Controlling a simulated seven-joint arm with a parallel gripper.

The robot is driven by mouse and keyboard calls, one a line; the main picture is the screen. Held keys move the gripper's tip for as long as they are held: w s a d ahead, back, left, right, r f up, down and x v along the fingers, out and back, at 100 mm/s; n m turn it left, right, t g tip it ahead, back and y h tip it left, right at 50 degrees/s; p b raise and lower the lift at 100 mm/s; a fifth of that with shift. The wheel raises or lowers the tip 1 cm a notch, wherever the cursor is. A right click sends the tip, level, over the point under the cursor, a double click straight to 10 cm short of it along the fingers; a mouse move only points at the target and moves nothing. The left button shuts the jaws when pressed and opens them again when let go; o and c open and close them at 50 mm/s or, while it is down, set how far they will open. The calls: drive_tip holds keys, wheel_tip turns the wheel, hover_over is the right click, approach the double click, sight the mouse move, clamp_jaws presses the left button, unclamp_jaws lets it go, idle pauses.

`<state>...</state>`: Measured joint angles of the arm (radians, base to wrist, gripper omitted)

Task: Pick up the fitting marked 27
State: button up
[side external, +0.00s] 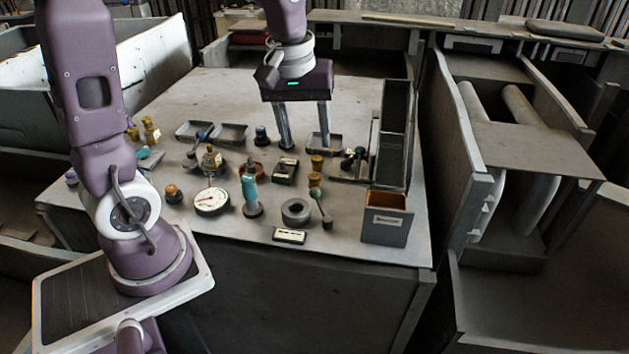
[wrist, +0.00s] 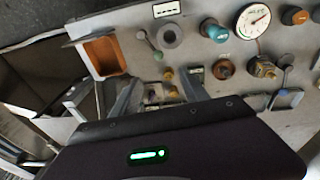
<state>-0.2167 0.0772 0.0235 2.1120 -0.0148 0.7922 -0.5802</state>
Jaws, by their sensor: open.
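Several brass-coloured fittings stand on the grey bench; I cannot read the number 27 on any of them. Two stand close together right of centre, a rear one (side external: 317,162) and a front one (side external: 315,181). In the wrist view this pair shows as small yellow pieces, one (wrist: 168,74) above the other (wrist: 173,92). Another brass fitting (side external: 211,160) stands left of centre, also in the wrist view (wrist: 264,67), and one more (side external: 152,131) is at the far left. My gripper (side external: 305,149) is open, fingers pointing down, above the bench behind the pair, with nothing held.
A bin with an orange interior (side external: 387,219) stands at the front right, beside a tall dark box (side external: 394,112). A round gauge (side external: 211,202), a teal-topped piece (side external: 251,190) and a grey ring (side external: 296,211) stand near the front.

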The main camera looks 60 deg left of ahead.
sight(314, 175)
drive_tip(key=w+a+f+n, duration=0.1)
drive_tip(key=f, duration=0.2)
drive_tip(key=w+a+f+n+g, duration=0.1)
drive_tip(key=w+a+f, duration=0.1)
drive_tip(key=w+a+f+n, duration=0.1)
drive_tip(key=a+f+n, duration=0.1)
drive_tip(key=f, duration=0.1)
drive_tip(key=shift+w+f+g, duration=0.35)
drive_tip(key=shift+g, duration=0.05)
drive_tip(key=f, duration=0.5)
drive_tip(key=w+f, duration=0.1)
drive_tip(key=f, duration=0.1)
drive_tip(key=shift+a+f, duration=0.2)
drive_tip(key=shift+a, duration=0.15)
clamp_jaws()
